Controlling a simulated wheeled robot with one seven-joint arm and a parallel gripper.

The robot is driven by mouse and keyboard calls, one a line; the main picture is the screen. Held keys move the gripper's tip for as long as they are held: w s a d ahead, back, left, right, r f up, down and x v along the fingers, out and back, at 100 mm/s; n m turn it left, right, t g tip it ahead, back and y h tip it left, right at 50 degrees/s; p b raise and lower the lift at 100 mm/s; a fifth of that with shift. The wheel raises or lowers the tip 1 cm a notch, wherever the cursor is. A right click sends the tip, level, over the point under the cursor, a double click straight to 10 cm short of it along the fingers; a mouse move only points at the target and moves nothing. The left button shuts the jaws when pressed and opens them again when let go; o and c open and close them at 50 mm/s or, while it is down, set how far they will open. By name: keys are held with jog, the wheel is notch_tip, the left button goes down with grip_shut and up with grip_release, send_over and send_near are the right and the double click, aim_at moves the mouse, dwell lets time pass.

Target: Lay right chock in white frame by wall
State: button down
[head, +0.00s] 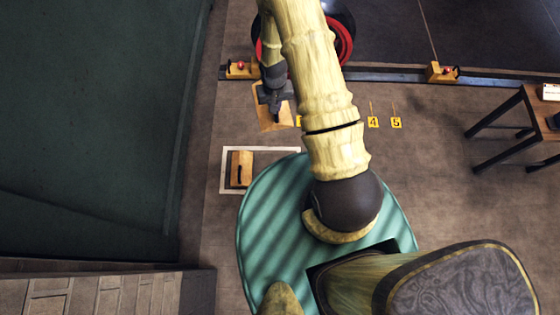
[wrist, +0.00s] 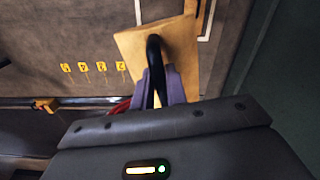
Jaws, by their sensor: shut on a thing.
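My gripper (head: 274,101) is shut on the black handle (wrist: 155,66) of a wooden chock, which I take to be the right chock (head: 268,118). In the wrist view the purple fingers close around that handle, and the pale block (wrist: 178,42) fills the upper middle. The chock is beyond the white frame (head: 223,178), outside its outline in the head view; its height above the floor is hard to tell. Another wooden chock (head: 246,165) with a dark handle lies inside the frame, on its left side. The frame's right part is bare floor, partly hidden by my base.
A dark green wall (head: 95,110) stands left of the frame. A rail (head: 400,77) crosses the floor at the back, with wooden blocks (head: 241,69) (head: 441,73) on it. Yellow number tags (head: 373,122) lie right of the held chock. A table (head: 515,115) stands at far right.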

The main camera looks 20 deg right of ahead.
jog(key=s+f+m+b, duration=0.1)
jog(key=s+f+b, duration=0.1)
jog(key=f+b, duration=2.1)
jog(key=s+f+m+b, duration=0.1)
jog(key=s+f+b, duration=0.2)
jog(key=f+b, duration=2)
notch_tip(320, 180, down, 12)
jog(key=shift+r, duration=0.25)
jog(key=shift+d, duration=0.1)
jog(key=shift+f, duration=0.1)
jog(key=shift+f+b, duration=1.7)
jog(key=shift+b, duration=0.25)
jog(key=c, duration=0.7)
grip_release()
jog(key=shift+r, duration=0.1)
jog(key=s+r+p, duration=0.1)
jog(key=r+p, duration=0.2)
jog(key=s+a+r+p, duration=0.1)
jog(key=r+p, duration=0.2)
jog(key=s+r+p, duration=0.2)
jog(key=r+p, duration=0.1)
jog(key=shift+a, duration=0.15)
